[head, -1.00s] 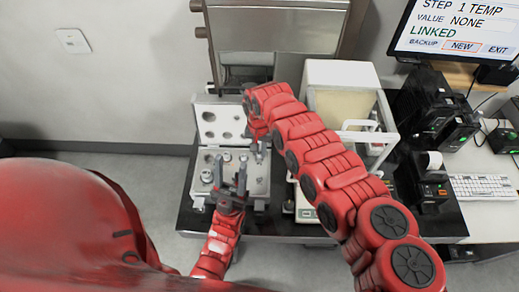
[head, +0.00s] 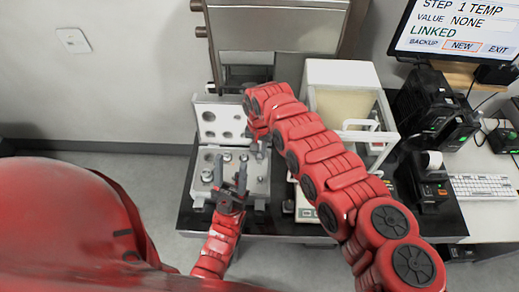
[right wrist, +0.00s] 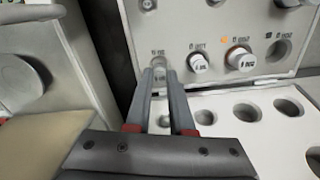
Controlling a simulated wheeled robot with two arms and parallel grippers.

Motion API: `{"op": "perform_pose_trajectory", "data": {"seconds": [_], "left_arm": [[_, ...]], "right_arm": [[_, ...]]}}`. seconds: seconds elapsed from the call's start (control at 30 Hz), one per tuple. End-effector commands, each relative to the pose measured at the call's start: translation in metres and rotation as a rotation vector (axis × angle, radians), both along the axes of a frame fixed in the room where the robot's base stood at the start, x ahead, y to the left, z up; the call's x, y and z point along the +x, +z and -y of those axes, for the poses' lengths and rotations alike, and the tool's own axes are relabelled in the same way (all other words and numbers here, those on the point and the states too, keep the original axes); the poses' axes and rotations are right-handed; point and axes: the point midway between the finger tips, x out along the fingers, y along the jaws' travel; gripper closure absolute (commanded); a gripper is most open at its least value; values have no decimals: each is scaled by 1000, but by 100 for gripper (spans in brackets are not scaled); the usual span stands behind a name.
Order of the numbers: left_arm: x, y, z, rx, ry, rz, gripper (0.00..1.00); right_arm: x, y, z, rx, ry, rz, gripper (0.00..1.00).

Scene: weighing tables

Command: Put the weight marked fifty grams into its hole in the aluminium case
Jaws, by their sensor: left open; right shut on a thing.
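The aluminium case (head: 262,187) stands open on the black table, its holed lid (head: 211,138) raised at the back. My right gripper (head: 258,152) is over the right part of the case. In the right wrist view, the right gripper (right wrist: 164,80) is shut on a small grey metal weight (right wrist: 161,68), which is at a labelled place at the edge of the case's weight panel (right wrist: 180,22). The fingers partly hide the weight, and I cannot tell how deep it sits or read its mark. My left gripper (head: 230,172) is open and empty above the front of the case.
Other weights stand in the case, such as one (right wrist: 240,58) near the held one. A balance with a glass draft shield (head: 345,105) stands right of the case, partly behind my right arm. A printer (head: 430,180) and keyboard (head: 484,187) are farther right.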

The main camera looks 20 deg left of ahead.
Motion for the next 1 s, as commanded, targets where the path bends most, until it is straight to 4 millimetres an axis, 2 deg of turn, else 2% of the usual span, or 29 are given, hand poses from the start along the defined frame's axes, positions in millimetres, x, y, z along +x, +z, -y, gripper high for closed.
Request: {"op": "perform_pose_trajectory", "data": {"seconds": [0.7, 1.0], "left_arm": [[0, -18, 0, 0, 0, 0, 50], [0, -18, 0, 0, 0, 0, 50]], "right_arm": [[0, -20, 0, 0, 0, 0, 100], [0, -20, 0, 0, 0, 0, 100]]}}
